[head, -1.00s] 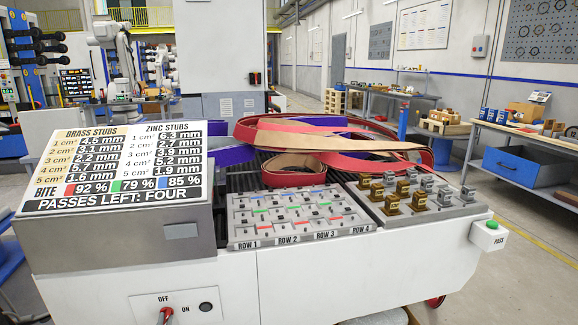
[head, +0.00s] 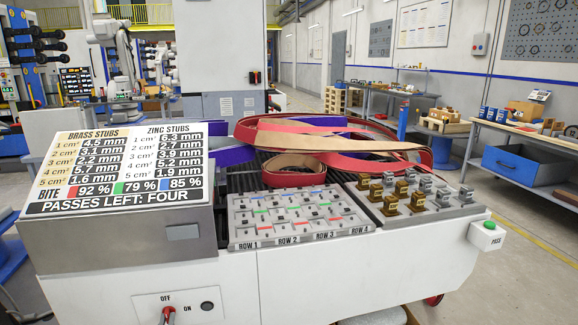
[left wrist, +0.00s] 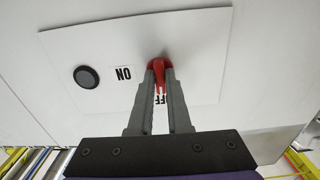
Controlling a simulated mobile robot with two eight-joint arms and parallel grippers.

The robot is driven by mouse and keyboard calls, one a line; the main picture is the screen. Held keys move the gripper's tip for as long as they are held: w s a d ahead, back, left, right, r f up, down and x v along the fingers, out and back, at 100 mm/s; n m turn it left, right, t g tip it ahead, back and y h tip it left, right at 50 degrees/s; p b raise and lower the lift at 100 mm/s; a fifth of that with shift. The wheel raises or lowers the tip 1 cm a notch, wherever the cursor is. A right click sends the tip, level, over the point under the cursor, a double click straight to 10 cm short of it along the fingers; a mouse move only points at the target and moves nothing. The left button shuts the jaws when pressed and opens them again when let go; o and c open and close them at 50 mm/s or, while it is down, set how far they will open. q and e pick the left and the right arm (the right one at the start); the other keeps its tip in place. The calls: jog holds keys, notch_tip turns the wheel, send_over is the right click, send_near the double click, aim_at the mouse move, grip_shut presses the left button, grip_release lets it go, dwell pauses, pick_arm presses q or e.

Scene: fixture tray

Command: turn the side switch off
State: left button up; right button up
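The side switch is a red lever (head: 168,313) on a white plate (head: 145,308) on the front of the white machine, at the bottom edge of the head view. OFF is printed above it and ON to its right. In the left wrist view, which is turned over, the red lever (left wrist: 160,66) lies between the two grey fingers of my left gripper (left wrist: 160,75). The fingers appear shut on it, and its tip points toward the partly hidden OFF label. My left gripper hardly shows in the head view. My right gripper is not in view.
A round black button (head: 207,306) sits right of the switch and also shows in the left wrist view (left wrist: 86,77). Above are a sign board (head: 115,165), a tray of rows (head: 300,238) and brass and zinc stubs. A green button box (head: 486,235) is at the right.

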aim_at(167, 320)
pick_arm(q)
jog(key=o, duration=0.4)
jog(key=shift+c, duration=0.2)
jog(key=shift+v, duration=2.5)
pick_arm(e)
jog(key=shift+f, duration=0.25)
pick_arm(q)
jog(key=shift+d, duration=0.1)
jog(key=s+d+f+m+g+h, duration=0.1)
jog(key=s+d+g, duration=0.35)
jog(key=s, duration=0.65)
jog(key=s+d+f+m+g+h, duration=0.15)
jog(key=s+d+g, duration=0.3)
jog(key=s, duration=0.55)
jog(key=s+d+f+g+h, duration=0.15)
jog(key=s+d+g, duration=0.3)
jog(key=s, duration=0.65)
notch_tip(167, 320, up, 27)
jog(key=w+t+p, duration=0.1)
jog(key=p, duration=2.1)
jog(key=shift+w+d, duration=0.35)
jog(key=shift+d, duration=0.05)
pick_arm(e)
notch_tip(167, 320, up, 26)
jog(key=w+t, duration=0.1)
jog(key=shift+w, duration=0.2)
